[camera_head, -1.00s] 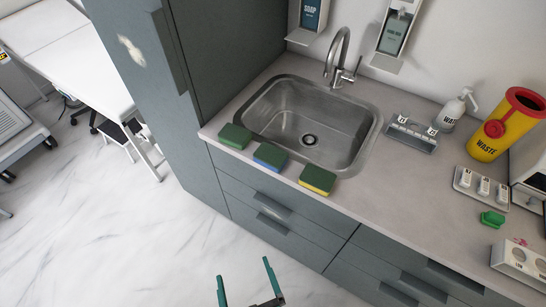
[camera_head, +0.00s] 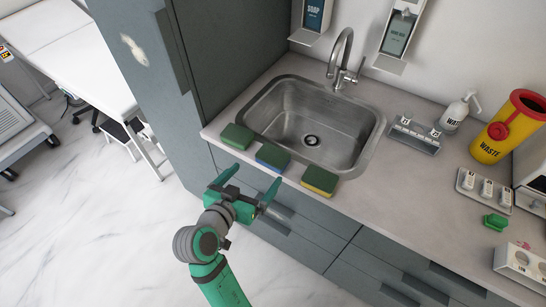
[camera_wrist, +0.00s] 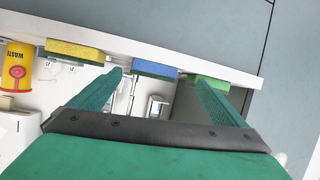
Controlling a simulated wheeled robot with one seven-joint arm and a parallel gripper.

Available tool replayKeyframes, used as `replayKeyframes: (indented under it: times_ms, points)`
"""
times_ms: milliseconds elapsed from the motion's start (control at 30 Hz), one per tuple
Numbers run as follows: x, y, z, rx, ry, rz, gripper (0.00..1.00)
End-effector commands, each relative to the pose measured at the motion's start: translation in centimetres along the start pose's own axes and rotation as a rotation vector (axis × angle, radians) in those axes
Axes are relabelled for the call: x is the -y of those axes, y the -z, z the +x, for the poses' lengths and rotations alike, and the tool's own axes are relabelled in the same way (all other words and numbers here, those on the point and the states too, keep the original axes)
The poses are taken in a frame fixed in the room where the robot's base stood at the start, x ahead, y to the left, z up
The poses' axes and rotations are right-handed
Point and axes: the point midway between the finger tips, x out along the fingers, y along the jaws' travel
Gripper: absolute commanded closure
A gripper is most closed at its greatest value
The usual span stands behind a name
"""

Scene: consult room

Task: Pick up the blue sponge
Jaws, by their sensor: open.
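The blue sponge (camera_head: 273,156), with a dark green top and a blue side, lies on the counter at the front rim of the sink, between two other sponges. In the wrist view the blue sponge (camera_wrist: 155,70) shows between my fingertips, farther off. My gripper (camera_head: 250,182) is open and empty, in front of the counter edge and apart from the sponge. Its two green fingers also show in the wrist view (camera_wrist: 160,78).
A green sponge (camera_head: 237,136) lies left of the blue one and a yellow-sided sponge (camera_head: 319,180) right of it. Behind is the sink (camera_head: 300,120) with a faucet (camera_head: 340,62). A yellow waste bin (camera_head: 497,140) stands at the right. Drawers (camera_head: 300,222) face me below the counter.

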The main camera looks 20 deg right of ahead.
Motion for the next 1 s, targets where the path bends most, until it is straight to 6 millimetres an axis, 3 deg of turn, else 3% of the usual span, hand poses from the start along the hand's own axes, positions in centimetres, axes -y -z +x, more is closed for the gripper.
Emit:
replayKeyframes:
  times_ms: [100,300,600,867,1000]
  points:
    - [-0.1,2.0,-0.4,0.01,-0.057,0.075,0.04]
    - [-0.5,3.1,-0.3,0.024,-0.103,0.129,0.04]
    - [-1.0,2.9,3.7,0.026,-0.108,0.13,0.04]
    - [-1.1,2.8,5.5,0.025,-0.105,0.129,0.04]
    - [-1.3,2.5,7.4,0.026,-0.107,0.13,0.04]
